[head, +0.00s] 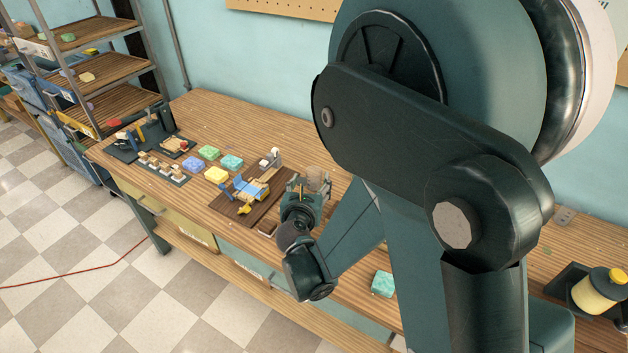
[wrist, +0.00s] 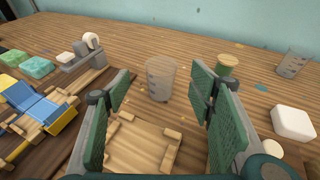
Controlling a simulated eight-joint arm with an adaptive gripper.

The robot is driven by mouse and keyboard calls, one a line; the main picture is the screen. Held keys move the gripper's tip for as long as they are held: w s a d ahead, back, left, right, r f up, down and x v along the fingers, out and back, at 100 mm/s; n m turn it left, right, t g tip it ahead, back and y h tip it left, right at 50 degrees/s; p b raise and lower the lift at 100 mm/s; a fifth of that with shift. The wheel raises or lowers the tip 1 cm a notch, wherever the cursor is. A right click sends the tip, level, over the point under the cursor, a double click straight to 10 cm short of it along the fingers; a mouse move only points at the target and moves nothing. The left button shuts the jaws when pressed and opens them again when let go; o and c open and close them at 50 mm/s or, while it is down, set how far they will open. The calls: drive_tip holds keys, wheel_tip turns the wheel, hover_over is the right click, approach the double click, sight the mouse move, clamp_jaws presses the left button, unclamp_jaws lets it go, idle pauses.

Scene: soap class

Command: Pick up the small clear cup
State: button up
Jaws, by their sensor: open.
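A clear cup (wrist: 160,80) with faint markings stands upright on the wooden table, centred between my gripper's fingers in the wrist view. My gripper (wrist: 160,96) is open and empty, with green pads on both sides. The cup appears just beyond the fingertips; I cannot tell if it touches either one. I cannot tell which cup is the smaller. In the head view my gripper (head: 304,191) is over the table and partly hides a clear cup (head: 319,177).
A light wooden tray (wrist: 143,142) lies below my fingers. A blue and yellow device (wrist: 40,105) is at left. Table behind the cup is mostly clear.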

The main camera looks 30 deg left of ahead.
sight(315, 168)
drive_tip(key=shift+x, duration=1.3)
drive_tip(key=shift+b+x, duration=0.9)
drive_tip(key=shift+x, duration=1.7)
drive_tip(key=shift+r, duration=0.1)
drive_tip(key=c, duration=0.8)
